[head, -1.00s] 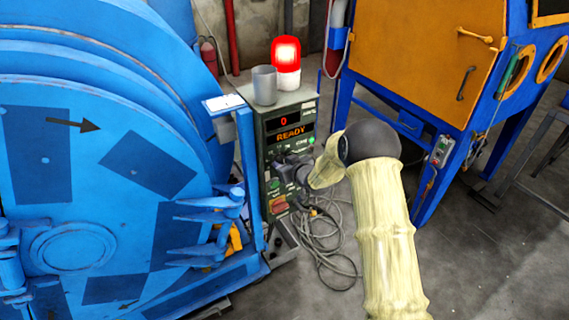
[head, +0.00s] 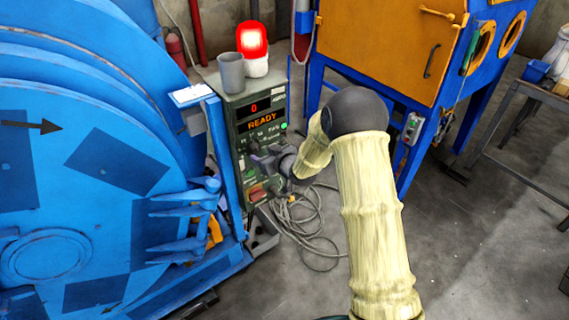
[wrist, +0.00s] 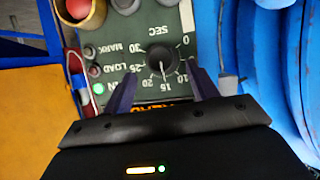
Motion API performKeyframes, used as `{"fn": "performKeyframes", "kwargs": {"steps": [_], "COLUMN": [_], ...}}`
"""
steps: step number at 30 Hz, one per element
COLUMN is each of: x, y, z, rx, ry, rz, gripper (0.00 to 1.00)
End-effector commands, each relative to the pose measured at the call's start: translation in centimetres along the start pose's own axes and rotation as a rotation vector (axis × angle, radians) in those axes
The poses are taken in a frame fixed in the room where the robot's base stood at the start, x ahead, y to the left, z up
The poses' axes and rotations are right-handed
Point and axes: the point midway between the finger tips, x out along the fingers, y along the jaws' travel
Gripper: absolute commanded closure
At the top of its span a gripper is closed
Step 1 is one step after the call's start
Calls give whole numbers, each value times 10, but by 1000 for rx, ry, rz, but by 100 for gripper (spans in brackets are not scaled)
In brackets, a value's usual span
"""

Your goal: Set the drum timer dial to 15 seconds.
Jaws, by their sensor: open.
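The timer dial (wrist: 160,60) is a black round knob on the green control panel (wrist: 130,35), shown upside down in the wrist view. Its scale reads from 0 to 30 SEC. The knob's white mark points down in the picture, close to the 15 label. My gripper (wrist: 162,72) is open, with one dark finger on each side of the knob; contact cannot be told. In the head view my gripper (head: 263,160) is at the control panel (head: 245,185) and hides the dial. The panel display (head: 262,113) shows 0 and READY.
The blue drum machine (head: 85,150) stands close left of the panel. A grey cup (head: 231,72) and a lit red beacon (head: 252,42) are on top of the panel box. Cables (head: 305,215) lie on the floor below. An orange cabinet (head: 390,45) stands behind.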

Motion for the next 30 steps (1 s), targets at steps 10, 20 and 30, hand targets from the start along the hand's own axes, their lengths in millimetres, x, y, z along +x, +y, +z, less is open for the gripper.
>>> {"fn": "performKeyframes", "kwargs": {"steps": [10,20,30], "x": [-68,-118,-122], "y": [0,0,0], "z": [0,1,1], "rx": [1,1,0], "ry": [-1,-1,-1], "rz": [2,0,-1], "gripper": [42,42,42]}}
